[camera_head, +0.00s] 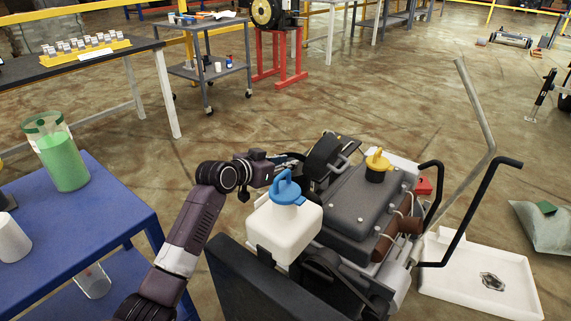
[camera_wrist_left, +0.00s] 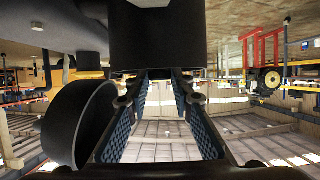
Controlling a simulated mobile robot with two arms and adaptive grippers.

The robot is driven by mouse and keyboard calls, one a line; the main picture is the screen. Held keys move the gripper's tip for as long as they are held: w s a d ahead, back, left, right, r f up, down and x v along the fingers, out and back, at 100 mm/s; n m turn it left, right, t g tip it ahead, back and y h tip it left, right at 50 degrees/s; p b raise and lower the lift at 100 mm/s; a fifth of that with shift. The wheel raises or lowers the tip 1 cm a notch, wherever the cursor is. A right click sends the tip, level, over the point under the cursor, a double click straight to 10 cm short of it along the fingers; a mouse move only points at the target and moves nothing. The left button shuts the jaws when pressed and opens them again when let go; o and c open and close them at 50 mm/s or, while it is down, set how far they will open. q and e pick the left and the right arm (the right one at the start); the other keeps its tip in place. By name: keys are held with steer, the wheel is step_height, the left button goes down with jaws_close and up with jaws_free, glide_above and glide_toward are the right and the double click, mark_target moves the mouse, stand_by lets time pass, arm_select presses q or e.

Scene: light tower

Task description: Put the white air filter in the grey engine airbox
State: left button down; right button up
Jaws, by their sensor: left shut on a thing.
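My left gripper (camera_head: 296,160) reaches from the left to the far side of the engine. It is shut on a dark round part (camera_head: 325,158), probably the airbox or its lid; I cannot tell which. In the left wrist view a dark rounded body (camera_wrist_left: 160,35) sits at the fingertips of my left gripper (camera_wrist_left: 162,82), whose blue pads stand apart. A white cylinder (camera_head: 12,240) on the blue table, cut off by the left edge, may be the air filter. The airbox interior is hidden. My right gripper is not in view.
A white tank with a blue cap (camera_head: 287,189) and the engine block with a yellow cap (camera_head: 377,164) crowd the space by the arm. A green-filled jug (camera_head: 60,155) stands on the blue table (camera_head: 117,208). A white tray (camera_head: 460,286) lies on the floor at right.

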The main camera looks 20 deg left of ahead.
arm_select(q)
steer(key=shift+r, duration=0.15)
steer(key=shift+f, duration=0.2)
steer(key=c, duration=1.7)
jaws_free()
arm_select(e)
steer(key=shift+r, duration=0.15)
arm_select(q)
steer(key=shift+r, duration=0.1)
